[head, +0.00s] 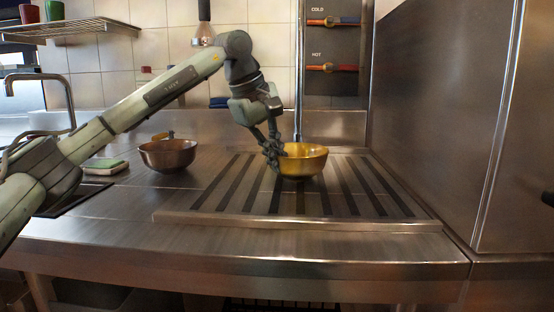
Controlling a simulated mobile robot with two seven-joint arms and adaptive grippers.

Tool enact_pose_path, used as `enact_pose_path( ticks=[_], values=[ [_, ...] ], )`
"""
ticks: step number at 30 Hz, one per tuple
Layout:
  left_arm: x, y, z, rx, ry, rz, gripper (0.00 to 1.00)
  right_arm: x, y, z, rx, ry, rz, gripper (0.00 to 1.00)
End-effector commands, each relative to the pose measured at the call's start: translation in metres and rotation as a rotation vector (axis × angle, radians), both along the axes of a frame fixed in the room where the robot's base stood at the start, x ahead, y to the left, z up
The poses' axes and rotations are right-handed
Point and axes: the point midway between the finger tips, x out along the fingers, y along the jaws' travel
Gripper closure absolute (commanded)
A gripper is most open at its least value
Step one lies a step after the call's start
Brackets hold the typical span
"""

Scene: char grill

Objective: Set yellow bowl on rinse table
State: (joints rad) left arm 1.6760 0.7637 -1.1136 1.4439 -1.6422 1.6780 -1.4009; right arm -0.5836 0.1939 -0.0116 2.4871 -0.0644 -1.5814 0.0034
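The yellow bowl (305,161) is upright over the dark-striped rinse table (340,212), near its back middle. It looks to be at or very near the surface; I cannot tell whether it touches. My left gripper (273,158) reaches down from above at the bowl's left rim. Its fingers overlap that rim and hide part of the bowl's left side. I cannot tell whether they are closed on the rim or slightly apart. My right gripper is not in view.
A brown metal bowl (168,154) stands left on the steel counter. A green-and-white sponge (105,167) lies further left, near the faucet (42,78). A vertical pipe (299,70) rises behind the yellow bowl. A steel wall (440,120) bounds the right. The front slats are clear.

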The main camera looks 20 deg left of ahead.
Motion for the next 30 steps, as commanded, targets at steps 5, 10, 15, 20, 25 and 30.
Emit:
enact_pose_path(
  ticks=[5,10,15,20,25,30],
  values=[
    [0.000,0.000,0.002,-0.002,-0.004,0.000,1.00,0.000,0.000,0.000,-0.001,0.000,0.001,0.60],
    [0.000,0.000,-0.001,-0.001,-0.002,0.000,0.94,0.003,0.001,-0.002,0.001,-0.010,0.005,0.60],
    [0.000,0.000,-0.001,0.000,-0.001,0.000,0.74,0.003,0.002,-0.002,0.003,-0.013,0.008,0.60],
    [0.000,0.000,-0.001,0.000,-0.001,0.000,0.74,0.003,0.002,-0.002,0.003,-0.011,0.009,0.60],
    [0.000,0.000,0.002,-0.001,-0.002,0.000,0.74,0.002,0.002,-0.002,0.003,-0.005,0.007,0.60],
    [-0.007,0.004,0.023,-0.001,-0.005,0.001,0.74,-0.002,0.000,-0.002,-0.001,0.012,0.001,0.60]
  ],
)
